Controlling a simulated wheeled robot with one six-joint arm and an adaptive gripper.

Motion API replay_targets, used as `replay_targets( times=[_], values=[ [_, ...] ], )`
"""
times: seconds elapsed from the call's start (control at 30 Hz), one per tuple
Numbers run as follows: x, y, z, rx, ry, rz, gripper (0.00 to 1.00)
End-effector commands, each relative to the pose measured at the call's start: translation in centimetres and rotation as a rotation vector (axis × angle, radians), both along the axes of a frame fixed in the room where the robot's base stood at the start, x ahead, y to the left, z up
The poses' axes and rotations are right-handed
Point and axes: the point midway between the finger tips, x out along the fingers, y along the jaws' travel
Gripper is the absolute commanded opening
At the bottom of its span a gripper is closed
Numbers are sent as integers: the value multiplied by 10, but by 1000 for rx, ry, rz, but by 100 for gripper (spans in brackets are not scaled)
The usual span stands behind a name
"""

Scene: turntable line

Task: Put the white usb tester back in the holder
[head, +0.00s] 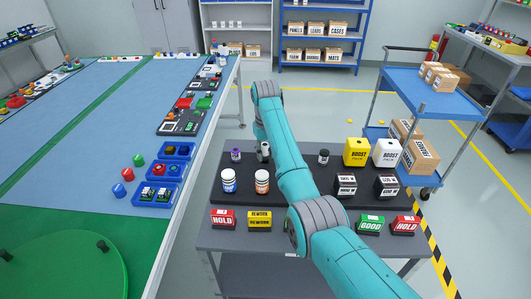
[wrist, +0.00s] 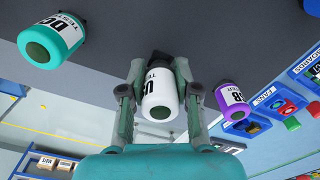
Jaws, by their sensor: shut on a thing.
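The white tester (wrist: 158,92), its label partly legible, sits between the two fingers of my gripper (wrist: 160,100), which is shut on it. In the head view my gripper (head: 264,151) is at the back of the dark raised holder board (head: 290,190), partly hidden by my arm. A purple tester (wrist: 233,103) stands to one side; it also shows in the head view (head: 236,155). I cannot tell whether the white tester touches the board.
Two bottles (head: 229,181) (head: 262,182) stand in front on the board. Yellow (head: 357,152) and white (head: 387,153) boost boxes stand at right. Several label blocks, such as a red HOLD block (head: 223,219), line the table front. A long blue bench (head: 110,120) runs at left.

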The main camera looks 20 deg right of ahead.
Motion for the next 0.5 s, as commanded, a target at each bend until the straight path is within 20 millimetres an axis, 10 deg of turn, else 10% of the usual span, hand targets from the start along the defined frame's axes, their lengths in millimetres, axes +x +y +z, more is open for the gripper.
replay_targets(
  times=[0.5],
  values=[
    [0, 0, -8, 0, 1, 0, 0]
  ],
)
